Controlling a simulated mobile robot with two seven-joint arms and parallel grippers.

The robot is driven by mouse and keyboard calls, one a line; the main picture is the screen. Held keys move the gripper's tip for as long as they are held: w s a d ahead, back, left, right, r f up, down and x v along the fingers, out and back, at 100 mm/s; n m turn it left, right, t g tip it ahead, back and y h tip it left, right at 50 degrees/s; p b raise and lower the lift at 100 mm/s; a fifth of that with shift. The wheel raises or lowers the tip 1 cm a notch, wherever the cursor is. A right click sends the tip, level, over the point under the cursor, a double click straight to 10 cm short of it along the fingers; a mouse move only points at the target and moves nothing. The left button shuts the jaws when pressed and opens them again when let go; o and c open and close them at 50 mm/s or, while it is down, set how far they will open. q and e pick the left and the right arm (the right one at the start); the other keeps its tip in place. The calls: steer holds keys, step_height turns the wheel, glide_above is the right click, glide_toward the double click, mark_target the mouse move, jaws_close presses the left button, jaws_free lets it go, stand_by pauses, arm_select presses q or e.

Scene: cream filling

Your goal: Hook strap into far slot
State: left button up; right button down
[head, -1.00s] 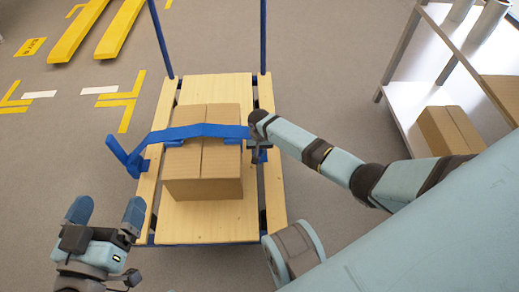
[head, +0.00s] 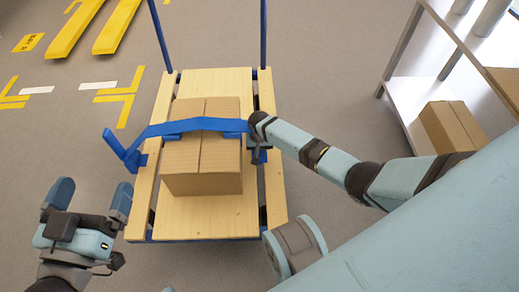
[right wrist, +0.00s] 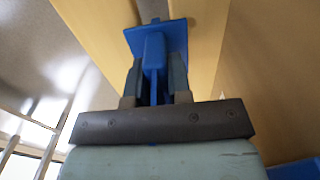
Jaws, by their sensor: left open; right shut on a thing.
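A blue strap (head: 190,126) arches over a closed cardboard box (head: 203,180) on a wooden-decked cart (head: 210,217). Its left end has an upright blue piece (head: 115,143) at the cart's left edge. My right gripper (head: 257,152) is shut on the strap's right end, above the right side of the deck. In the right wrist view the blue end piece (right wrist: 155,52) sits between the fingers, with a flat blue plate beyond them. Dark gaps run between the deck planks; whether the end is in a slot is hidden. My left gripper (head: 91,203) is open and empty, left of the cart's front.
Two blue posts (head: 161,35) rise from the cart's far end. A metal shelf (head: 405,97) with another cardboard box (head: 453,128) stands at the right. Yellow forks (head: 75,28) and floor markings lie at the upper left. The floor left of the cart is clear.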

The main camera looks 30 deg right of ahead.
arm_select(q)
steer(key=shift+f, duration=0.15)
arm_select(e)
steer(key=c, duration=1)
jaws_free()
steer(key=shift+o, duration=0.2)
steer(key=shift+r+p, duration=0.35)
steer(key=shift+r, duration=0.15)
step_height(320, 180, up, 5)
steer(key=p, duration=0.3)
steer(key=shift+r, duration=0.2)
arm_select(q)
steer(key=r+n+p, duration=0.1)
steer(key=s+r+n+p, duration=0.1)
steer(key=r, duration=0.1)
steer(key=s+r+n+t+p, duration=0.1)
steer(key=r+p, duration=0.1)
steer(key=shift+d+r, duration=0.2)
steer(key=shift+d, duration=0.15)
arm_select(e)
step_height(320, 180, up, 8)
steer(key=shift+f, duration=0.25)
